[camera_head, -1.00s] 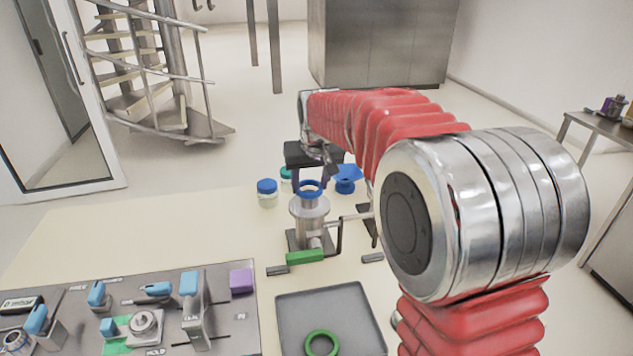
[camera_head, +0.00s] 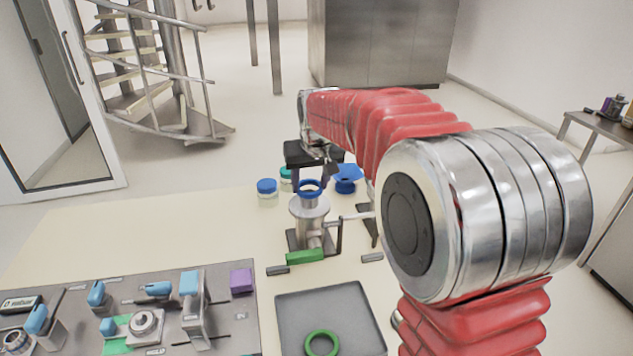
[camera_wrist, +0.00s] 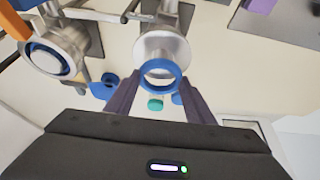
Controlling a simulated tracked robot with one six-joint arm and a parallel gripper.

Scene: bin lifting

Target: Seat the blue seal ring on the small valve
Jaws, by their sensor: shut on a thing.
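The blue seal ring (camera_head: 309,188) is held level between the two fingers of my gripper (camera_wrist: 160,84).
Jars with blue (camera_head: 267,186) and teal lids stand behind the valve. A grey tray (camera_head: 290,310) holds a green ring (camera_head: 321,344) in front. A panel (camera_head: 130,320) with blue handles and a purple block (camera_head: 241,280) fills the front left. The table's left is clear.

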